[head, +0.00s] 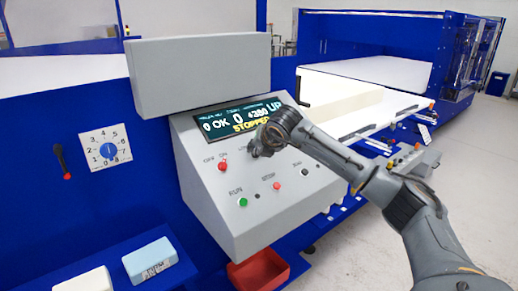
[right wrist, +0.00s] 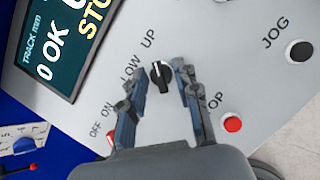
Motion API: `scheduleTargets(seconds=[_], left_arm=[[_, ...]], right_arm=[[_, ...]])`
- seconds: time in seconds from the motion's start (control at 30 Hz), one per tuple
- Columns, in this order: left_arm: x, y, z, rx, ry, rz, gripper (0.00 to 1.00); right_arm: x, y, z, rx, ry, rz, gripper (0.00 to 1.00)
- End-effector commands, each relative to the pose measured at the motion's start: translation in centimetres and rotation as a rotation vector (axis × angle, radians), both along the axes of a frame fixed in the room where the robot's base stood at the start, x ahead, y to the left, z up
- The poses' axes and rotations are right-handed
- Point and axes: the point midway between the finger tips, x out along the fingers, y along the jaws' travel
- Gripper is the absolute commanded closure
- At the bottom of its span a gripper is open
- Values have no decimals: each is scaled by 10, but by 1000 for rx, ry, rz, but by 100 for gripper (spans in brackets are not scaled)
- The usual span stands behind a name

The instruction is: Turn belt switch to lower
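The belt switch is a black rotary knob (right wrist: 160,77) on the sloping grey control panel (head: 222,191), with the labels LOW and UP beside it in the right wrist view. My right gripper (right wrist: 158,72) is open, with one finger on each side of the knob. A gap shows between the left finger and the knob; the right finger is closer, and I cannot tell if it touches. In the head view my right gripper (head: 259,149) covers the knob. The display (head: 240,117) shows UP and STOPPED. My left gripper is out of view.
A red OFF/ON switch (head: 222,167), a green RUN button (head: 242,202), a red STOP button (head: 276,186) and a black JOG button (right wrist: 299,51) surround the gripper. A numbered dial (head: 108,150) is at the left. A red bin (head: 258,274) sits below the panel.

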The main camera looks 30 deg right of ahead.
Motion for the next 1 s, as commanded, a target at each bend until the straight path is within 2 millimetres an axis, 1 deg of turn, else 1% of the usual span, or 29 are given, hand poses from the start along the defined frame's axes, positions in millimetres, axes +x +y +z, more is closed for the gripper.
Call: scheduleTargets(seconds=[0.07, 0.1, 0.17, 0.2, 0.23, 0.47, 0.67, 0.87, 1.0], left_arm=[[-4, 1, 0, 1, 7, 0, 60], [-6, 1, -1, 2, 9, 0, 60], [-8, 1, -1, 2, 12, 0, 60], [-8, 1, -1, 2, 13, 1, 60], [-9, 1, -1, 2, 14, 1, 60], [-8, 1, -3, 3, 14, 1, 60], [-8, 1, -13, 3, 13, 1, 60], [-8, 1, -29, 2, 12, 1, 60], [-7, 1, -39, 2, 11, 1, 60]], right_arm=[[0, 0, 0, 0, 0, 0, 68], [0, 0, 0, 0, 0, 0, 76], [0, 0, 0, 0, 0, 0, 89], [0, 0, 0, 0, 0, 0, 97], [0, 0, 0, 0, 0, 0, 100], [0, 0, 0, -4, 0, 7, 100], [0, -1, -2, -37, -5, 60, 100], [-1, -2, -3, -107, -11, 175, 100], [0, -2, -2, -173, -18, 284, 100]])
